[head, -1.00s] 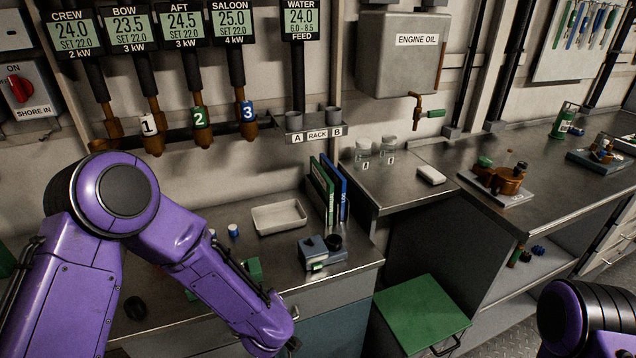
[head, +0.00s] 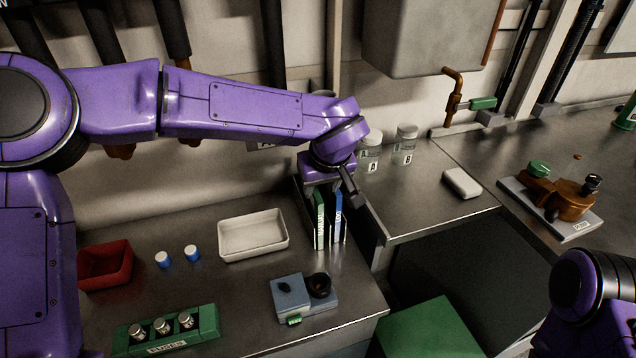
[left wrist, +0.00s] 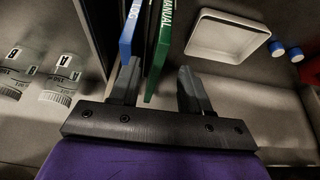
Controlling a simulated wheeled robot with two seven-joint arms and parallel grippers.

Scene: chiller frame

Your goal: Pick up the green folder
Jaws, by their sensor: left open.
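The green folder (head: 319,226) stands upright on the bench beside the blue folder (head: 337,222). My left gripper (head: 336,190) is above and at the top of the folders in the head view, hiding part of them. In the left wrist view my left gripper (left wrist: 160,88) is open. The green folder (left wrist: 158,50), lettered MANUAL, shows between its two fingers, with no visible grip on it. The blue folder (left wrist: 131,25) lies just beyond the left finger. My right arm shows at the lower right of the head view; its gripper is out of view.
A white tray (head: 253,253) stands left of the folders, and a blue-grey device (head: 290,300) in front. Jars A (head: 370,155) and B (head: 405,148) stand behind right. A red bin (head: 104,265) and a green fuse holder (head: 208,325) are at left.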

